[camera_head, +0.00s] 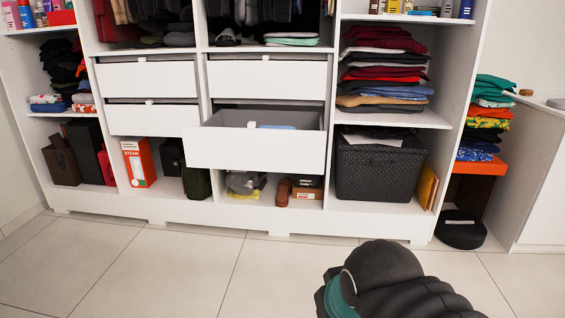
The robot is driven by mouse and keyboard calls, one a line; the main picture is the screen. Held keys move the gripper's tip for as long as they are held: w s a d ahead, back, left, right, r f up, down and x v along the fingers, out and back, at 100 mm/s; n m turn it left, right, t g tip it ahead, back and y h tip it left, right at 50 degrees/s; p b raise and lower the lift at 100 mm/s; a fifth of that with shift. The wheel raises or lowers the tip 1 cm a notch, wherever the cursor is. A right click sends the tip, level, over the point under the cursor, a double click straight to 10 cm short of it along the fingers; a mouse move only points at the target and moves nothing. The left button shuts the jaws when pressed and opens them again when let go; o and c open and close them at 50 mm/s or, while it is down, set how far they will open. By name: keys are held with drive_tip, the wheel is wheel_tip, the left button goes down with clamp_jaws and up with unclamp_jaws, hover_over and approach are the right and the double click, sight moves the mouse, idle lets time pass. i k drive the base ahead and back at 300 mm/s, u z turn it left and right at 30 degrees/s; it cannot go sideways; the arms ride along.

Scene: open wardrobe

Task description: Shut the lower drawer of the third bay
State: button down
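The lower drawer (256,151) of the third bay is pulled out and stands well forward of the wardrobe front. Its white front panel faces me, and its grey inside shows above, with a small pale blue thing (277,127) in it. The upper drawer (266,79) of the same bay looks shut above it. My gripper is not in view; only a dark, rounded part of my arm with a teal band shows at the bottom right, well apart from the drawer.
The second bay's two drawers, upper (148,79) and lower (152,118), look shut. Below the open drawer lie bags and shoes (284,192). A dark woven basket (379,170) stands to the right. The tiled floor (170,265) in front is clear. A round black thing (460,230) sits at the right.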

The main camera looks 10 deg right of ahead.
sight(231, 139)
drive_tip(key=z, duration=1.05)
drive_tip(key=i, duration=0.8)
drive_tip(key=u, duration=0.4)
drive_tip(key=i, duration=0.85)
drive_tip(key=u, duration=0.65)
